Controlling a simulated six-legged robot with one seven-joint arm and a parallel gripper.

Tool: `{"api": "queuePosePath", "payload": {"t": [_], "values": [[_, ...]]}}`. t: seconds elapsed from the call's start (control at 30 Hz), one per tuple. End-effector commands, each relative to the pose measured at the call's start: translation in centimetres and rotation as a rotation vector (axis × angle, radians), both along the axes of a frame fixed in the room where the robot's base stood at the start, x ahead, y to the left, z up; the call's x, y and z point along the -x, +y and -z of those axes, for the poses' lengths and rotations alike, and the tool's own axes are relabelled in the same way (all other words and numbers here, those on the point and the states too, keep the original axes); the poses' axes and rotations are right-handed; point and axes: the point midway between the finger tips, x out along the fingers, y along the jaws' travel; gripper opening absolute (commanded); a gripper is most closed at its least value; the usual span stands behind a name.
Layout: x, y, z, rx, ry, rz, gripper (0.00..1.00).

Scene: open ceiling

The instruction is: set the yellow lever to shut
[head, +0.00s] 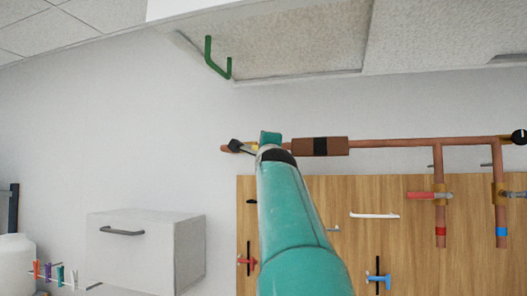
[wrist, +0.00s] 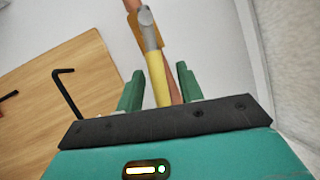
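The yellow lever (wrist: 157,78) runs from a grey hub (wrist: 148,32) on a copper pipe down between my gripper's two green fingers in the wrist view. My gripper (wrist: 160,70) is open, with a gap visible between the lever and each finger. In the head view my gripper (head: 270,138) is up at the left end of the horizontal copper pipe (head: 400,142). Only a small bit of the yellow lever (head: 255,145) shows there. My arm and gripper hide the rest.
A wooden board (head: 350,195) with hooks and small levers is below the pipe. Red-banded and blue-banded pipes drop at the right. A green bent handle (head: 218,62) hangs above. A white cabinet (head: 145,250) stands at the lower left.

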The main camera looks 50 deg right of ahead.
Motion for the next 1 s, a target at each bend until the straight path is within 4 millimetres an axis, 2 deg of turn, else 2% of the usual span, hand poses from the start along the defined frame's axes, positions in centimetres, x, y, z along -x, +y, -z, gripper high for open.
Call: {"api": "queuePosePath", "payload": {"t": [0.03, 0.2, 0.23, 1.0], "values": [[0.0, 0.0, 0.01, 0.0, 0.0, 0.0, 0.37], [0.0, 0.0, 0.02, 0.0, 0.0, 0.0, 0.04], [0.0, 0.0, 0.02, 0.0, 0.0, 0.0, 0.0], [-0.02, 0.04, 0.62, -0.038, -0.067, 0.001, 0.0]]}}
